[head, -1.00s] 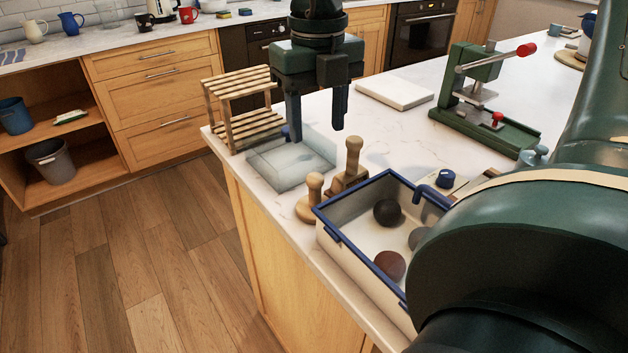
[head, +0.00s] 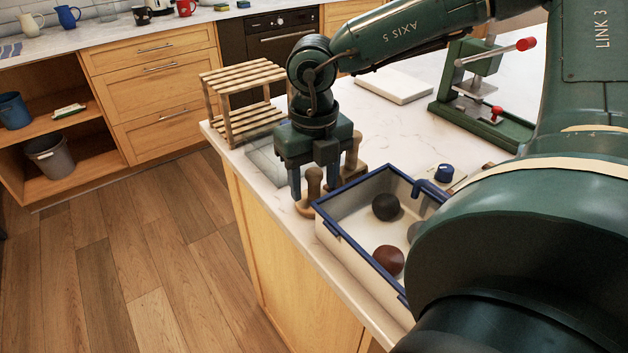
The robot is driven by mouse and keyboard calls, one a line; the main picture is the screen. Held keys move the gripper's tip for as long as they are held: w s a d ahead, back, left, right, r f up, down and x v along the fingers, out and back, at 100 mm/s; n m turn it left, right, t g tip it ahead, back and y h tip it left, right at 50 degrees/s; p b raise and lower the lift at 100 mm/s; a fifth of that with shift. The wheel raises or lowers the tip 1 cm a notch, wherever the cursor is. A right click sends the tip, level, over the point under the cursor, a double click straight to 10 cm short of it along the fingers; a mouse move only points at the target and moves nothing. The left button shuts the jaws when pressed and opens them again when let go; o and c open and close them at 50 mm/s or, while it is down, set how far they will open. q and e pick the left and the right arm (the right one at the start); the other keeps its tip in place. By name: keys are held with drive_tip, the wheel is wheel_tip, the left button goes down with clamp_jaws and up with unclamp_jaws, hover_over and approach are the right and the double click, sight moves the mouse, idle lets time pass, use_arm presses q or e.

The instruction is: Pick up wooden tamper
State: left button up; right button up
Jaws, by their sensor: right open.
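Two wooden tools with upright knobbed handles stand near the counter's left edge. The front one (head: 313,182) is light wood with a round base and looks like the wooden tamper. The other (head: 352,152) is behind it to the right, darker at its base and partly hidden by my right gripper. My right gripper (head: 315,186) points down, open, with its fingers either side of the front tool's handle. I cannot tell whether they touch it. My left gripper is not in view.
A blue-rimmed tray (head: 342,234) holding dark balls stands close on the right. A slatted wooden rack (head: 243,83) stands behind on the left. A green press (head: 480,90) and a pale slab (head: 395,86) are further back. The counter edge drops to the floor on the left.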

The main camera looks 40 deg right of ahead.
drive_tip(key=shift+f, duration=0.35)
drive_tip(key=shift+c, duration=0.2)
clamp_jaws()
